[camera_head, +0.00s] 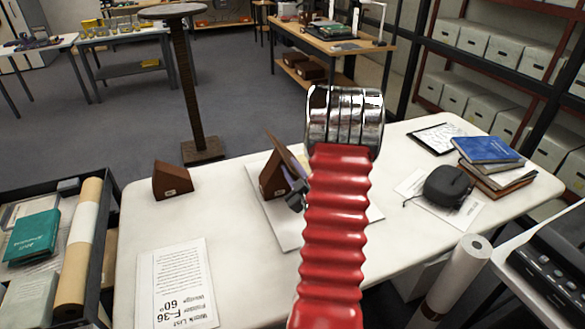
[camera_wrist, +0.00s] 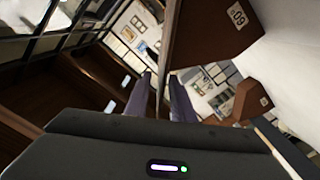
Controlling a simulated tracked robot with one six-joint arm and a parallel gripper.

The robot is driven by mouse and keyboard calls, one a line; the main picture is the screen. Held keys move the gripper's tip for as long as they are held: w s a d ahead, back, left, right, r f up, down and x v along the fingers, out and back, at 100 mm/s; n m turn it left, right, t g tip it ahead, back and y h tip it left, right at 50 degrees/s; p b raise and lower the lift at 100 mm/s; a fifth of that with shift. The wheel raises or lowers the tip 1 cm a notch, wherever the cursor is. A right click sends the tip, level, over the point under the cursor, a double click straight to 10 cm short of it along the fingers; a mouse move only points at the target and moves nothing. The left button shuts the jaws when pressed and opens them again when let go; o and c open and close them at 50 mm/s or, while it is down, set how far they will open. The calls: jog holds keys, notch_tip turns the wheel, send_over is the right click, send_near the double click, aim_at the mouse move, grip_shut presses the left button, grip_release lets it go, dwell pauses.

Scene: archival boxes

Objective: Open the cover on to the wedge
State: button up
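A brown cover (camera_head: 289,154) stands raised and tilted above a flat white slab (camera_head: 286,232) on the white table. A brown wedge (camera_head: 272,182) stands close to its left side; a wedge marked 60 (camera_wrist: 212,32) shows right of the cover's thin edge (camera_wrist: 163,62) in the wrist view. A second brown wedge (camera_head: 172,182) stands apart at the table's left. My gripper (camera_wrist: 160,88) has one finger on each side of the cover's edge, with small gaps showing. In the head view my gripper (camera_head: 297,185) is partly hidden by my red arm.
A printed work list (camera_head: 178,285) naming folder F-36 and wedge 60° lies front left. Blue and brown books (camera_head: 490,150), a black case (camera_head: 447,186) and a clipboard (camera_head: 437,137) are at the right. A dark bin (camera_head: 93,270) with a roll stands left. Shelves are behind.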

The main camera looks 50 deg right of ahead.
jog(key=shift+w+d, duration=0.1)
jog(key=shift+c, duration=0.2)
grip_shut()
dwell(1.2)
